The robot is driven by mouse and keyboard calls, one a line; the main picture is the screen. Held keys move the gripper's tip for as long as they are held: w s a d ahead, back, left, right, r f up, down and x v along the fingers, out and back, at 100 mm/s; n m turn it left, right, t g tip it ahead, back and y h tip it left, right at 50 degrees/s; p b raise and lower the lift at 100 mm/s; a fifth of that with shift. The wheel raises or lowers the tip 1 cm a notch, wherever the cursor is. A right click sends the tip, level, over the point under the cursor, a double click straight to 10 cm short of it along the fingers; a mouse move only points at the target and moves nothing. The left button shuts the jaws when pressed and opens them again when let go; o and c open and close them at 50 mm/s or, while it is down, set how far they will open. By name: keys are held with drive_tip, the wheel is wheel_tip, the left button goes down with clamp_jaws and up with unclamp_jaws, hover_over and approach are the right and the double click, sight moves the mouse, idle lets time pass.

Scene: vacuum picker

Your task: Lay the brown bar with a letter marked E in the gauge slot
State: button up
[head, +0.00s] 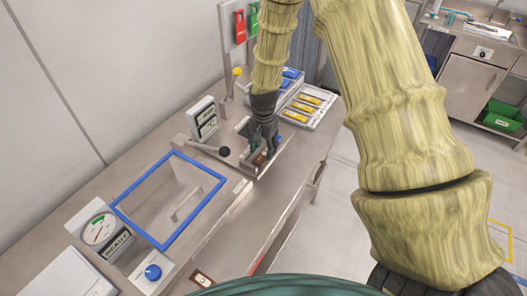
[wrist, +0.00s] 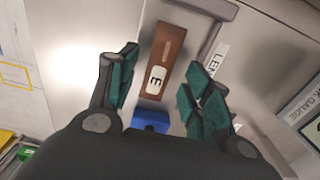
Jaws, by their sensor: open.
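The brown bar (wrist: 165,60) has a white label with the letter E and lies on a bare metal surface in the wrist view. In the head view its brown face (head: 260,158) shows small beneath my gripper. My gripper (wrist: 160,85) is open, with one green-padded finger on each side of the bar's lettered end and a gap to each. It points down over the gauge station in the head view (head: 263,150). A blue block (wrist: 151,120) sits at the bar's near end. I cannot tell whether the bar is seated in the gauge slot.
A grey raised strip (wrist: 205,7) and a LEN label (wrist: 216,58) lie beside the bar. A white tray with yellow bars (head: 309,100) stands behind. A blue-framed opening (head: 208,205) is in front.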

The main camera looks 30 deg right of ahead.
sight(264, 154)
wheel_tip(264, 154, up, 11)
drive_tip(key=b, duration=0.3)
drive_tip(key=shift+f, duration=0.2)
drive_tip(key=shift+r, duration=0.1)
idle(0.5)
